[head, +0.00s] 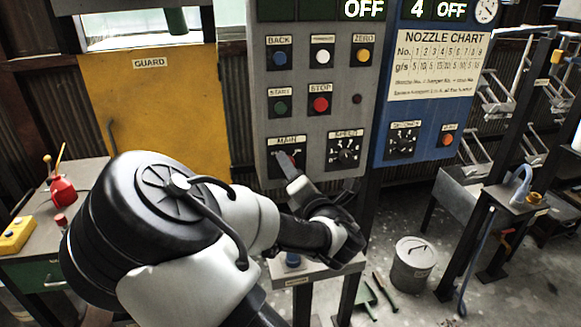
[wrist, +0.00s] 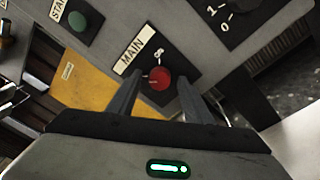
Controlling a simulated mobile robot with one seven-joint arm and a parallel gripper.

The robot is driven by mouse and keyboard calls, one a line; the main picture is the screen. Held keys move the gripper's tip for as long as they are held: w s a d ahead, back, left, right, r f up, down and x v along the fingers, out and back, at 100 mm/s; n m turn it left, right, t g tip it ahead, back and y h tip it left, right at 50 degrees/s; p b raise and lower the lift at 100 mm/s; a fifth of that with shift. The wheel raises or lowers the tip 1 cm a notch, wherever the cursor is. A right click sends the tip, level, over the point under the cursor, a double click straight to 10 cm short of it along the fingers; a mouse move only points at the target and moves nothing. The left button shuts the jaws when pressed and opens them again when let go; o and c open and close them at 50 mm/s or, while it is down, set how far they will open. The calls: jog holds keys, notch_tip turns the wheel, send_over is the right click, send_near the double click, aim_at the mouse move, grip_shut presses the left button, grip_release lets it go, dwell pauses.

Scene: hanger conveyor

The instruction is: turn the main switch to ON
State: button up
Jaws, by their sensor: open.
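The main switch is a red knob (wrist: 160,78) on a black plate below the MAIN label (wrist: 132,50) in the wrist view. In the head view the MAIN switch plate (head: 278,158) is on the lower left of the grey panel, and my gripper partly covers it. My gripper (wrist: 158,90) is open, with one finger on each side of the red knob. I cannot tell whether the fingers touch it. In the head view my gripper (head: 296,178) is right in front of the switch. The knob's exact pointing direction is unclear. A display (head: 363,9) above reads OFF.
The grey panel (head: 335,115) also carries START (head: 280,106), a red STOP button (head: 320,104) and a SPEED dial (head: 345,152). A blue panel (head: 430,110) stands to the right. A yellow guard (head: 160,105) stands left. A bin (head: 411,268) is on the floor.

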jog(key=c, duration=1.1)
jog(key=shift+o, duration=0.2)
jog(key=shift+a+m+t+h+b, duration=0.1)
jog(key=shift+m+t+h+b, duration=0.25)
jog(key=shift+m+b, duration=3.5)
jog(key=shift+m+t+h+b, duration=0.35)
jog(key=shift+m+b, duration=1.75)
jog(key=shift+m, duration=3.45)
